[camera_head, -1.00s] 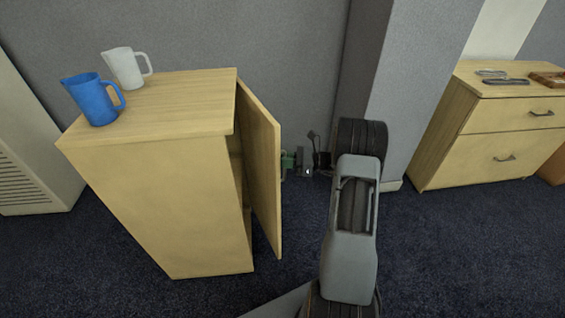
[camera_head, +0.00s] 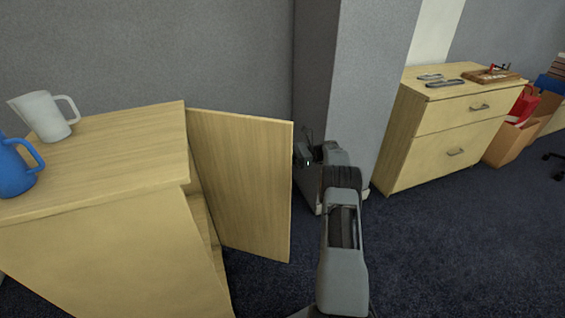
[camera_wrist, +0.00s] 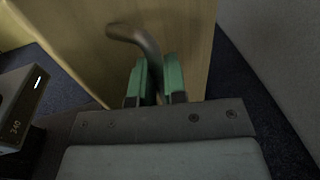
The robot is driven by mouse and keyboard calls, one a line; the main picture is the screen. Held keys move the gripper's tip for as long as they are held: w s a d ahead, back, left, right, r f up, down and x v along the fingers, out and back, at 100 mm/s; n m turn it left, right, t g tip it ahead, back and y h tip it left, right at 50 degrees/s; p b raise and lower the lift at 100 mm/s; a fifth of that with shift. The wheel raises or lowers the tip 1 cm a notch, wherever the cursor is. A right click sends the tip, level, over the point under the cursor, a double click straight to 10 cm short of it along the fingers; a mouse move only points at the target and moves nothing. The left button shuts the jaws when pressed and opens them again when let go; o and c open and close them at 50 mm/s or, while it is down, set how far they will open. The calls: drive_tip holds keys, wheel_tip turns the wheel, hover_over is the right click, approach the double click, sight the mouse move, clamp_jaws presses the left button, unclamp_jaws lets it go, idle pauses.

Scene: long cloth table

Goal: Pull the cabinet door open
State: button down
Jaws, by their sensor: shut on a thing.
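The cabinet (camera_head: 90,245) stands at the left of the head view. Its wooden door (camera_head: 245,185) is swung wide out to the right, and a strip of the inside shows at the hinge side. In the wrist view the door (camera_wrist: 190,30) fills the upper middle. A curved metal handle (camera_wrist: 135,35) stands out from it. My gripper (camera_wrist: 154,80) has its green fingers shut on the handle's near end. In the head view the fingers and handle are hidden behind the door's edge, and my arm reaches there from the lower right.
A grey wall pillar (camera_head: 365,80) rises behind my arm. A drawer unit (camera_head: 445,130) stands at the right. The dark carpet (camera_head: 450,250) is clear at the lower right.

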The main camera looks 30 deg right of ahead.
drive_tip(key=shift+w+d+g, duration=0.1)
drive_tip(key=shift+w+g, duration=0.2)
drive_tip(key=shift+w, duration=0.35)
drive_tip(key=c, duration=1.3)
unclamp_jaws()
drive_tip(key=shift+w, duration=0.1)
drive_tip(key=shift+o, duration=0.6)
drive_tip(key=shift+d, duration=0.2)
